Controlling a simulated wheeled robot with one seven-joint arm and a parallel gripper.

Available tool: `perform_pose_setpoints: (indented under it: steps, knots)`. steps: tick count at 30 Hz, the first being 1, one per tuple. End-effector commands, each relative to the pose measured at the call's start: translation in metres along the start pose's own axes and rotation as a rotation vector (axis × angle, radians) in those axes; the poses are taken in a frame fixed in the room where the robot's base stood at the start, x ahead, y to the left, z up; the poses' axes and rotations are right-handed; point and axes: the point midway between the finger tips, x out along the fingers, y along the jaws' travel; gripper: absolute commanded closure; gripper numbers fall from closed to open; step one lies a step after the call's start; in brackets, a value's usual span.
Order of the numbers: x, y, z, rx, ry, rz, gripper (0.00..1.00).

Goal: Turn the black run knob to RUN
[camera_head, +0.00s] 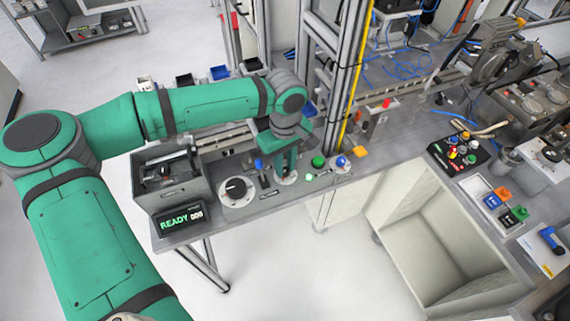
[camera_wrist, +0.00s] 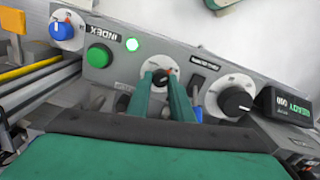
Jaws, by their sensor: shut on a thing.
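My gripper (camera_head: 287,170) points down at the control panel on the bench. In the wrist view its two green fingers (camera_wrist: 161,82) stand on either side of a small dark knob (camera_wrist: 161,78) on a round white dial plate, shut on it. The fingers hide part of the knob and its markings, so I cannot read its pointer's position. A larger black knob (camera_wrist: 237,101) on another white dial sits apart to the right; it also shows in the head view (camera_head: 236,188). The display (camera_wrist: 285,105) reads READY in green, clearer in the head view (camera_head: 182,219).
A green button (camera_wrist: 99,56), a lit green lamp (camera_wrist: 132,44) and a blue knob (camera_wrist: 62,31) lie left of my fingers. A black switch (camera_wrist: 197,84) and a blue part lie close to their right. A grey box (camera_head: 172,183) stands behind the display.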

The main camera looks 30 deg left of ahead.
Motion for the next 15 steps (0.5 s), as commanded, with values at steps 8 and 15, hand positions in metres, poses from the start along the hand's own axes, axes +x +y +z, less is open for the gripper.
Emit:
perform_pose_setpoints:
  steps: [8,15]
  knots:
    - [-0.0004,0.0005,0.0007,0.001,-0.001,0.001,0.61]
    - [-0.0039,0.0003,-0.0001,0.0,0.001,0.001,0.61]
